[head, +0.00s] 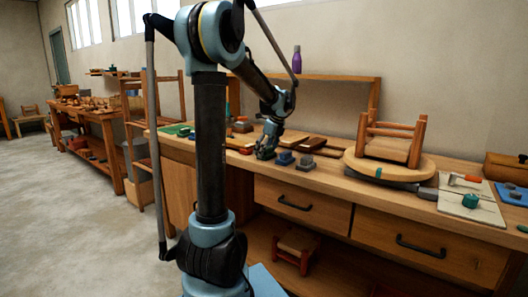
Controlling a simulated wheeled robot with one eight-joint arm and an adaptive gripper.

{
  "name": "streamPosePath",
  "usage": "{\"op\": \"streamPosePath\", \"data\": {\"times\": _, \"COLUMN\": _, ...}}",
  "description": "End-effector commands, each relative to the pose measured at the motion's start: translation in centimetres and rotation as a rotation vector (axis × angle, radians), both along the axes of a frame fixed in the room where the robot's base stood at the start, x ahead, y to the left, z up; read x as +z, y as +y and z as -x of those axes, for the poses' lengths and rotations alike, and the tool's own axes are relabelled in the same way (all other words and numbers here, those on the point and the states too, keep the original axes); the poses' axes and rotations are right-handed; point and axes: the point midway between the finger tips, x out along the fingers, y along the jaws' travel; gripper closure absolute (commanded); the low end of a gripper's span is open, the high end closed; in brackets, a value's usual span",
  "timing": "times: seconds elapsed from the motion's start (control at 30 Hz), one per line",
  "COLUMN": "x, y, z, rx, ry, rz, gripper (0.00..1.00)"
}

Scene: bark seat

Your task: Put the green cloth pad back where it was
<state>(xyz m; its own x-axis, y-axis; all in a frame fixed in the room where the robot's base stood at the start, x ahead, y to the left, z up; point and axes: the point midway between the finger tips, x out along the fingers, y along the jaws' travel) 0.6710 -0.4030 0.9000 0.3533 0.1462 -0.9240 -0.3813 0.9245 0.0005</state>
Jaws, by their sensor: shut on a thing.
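My gripper (265,154) is low over the workbench (340,184), near its front edge and left of a blue block (285,157). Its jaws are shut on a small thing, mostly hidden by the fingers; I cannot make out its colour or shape. I cannot tell for sure which thing is the green cloth pad. A small green thing (470,201) sits on a pale board (455,208) at the right.
A grey block (306,162) stands right of the blue one. A purple bottle (296,60) stands on the back shelf. Bare bench top shows along the front edge.

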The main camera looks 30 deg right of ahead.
Motion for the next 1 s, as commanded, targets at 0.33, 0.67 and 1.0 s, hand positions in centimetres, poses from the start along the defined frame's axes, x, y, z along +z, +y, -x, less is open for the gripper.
{"op": "streamPosePath", "data": {"times": 0.33, "x": -0.1, "y": 0.0, "z": 0.0, "rx": 0.000, "ry": 0.000, "rz": 0.000, "gripper": 0.10}}
{"op": "streamPosePath", "data": {"times": 0.67, "x": -0.1, "y": 0.0, "z": 0.0, "rx": 0.001, "ry": 0.000, "rz": 0.000, "gripper": 0.10}}
{"op": "streamPosePath", "data": {"times": 1.0, "x": 2.8, "y": -0.3, "z": 1.0, "rx": 0.000, "ry": 0.000, "rz": 0.000, "gripper": 0.10}}
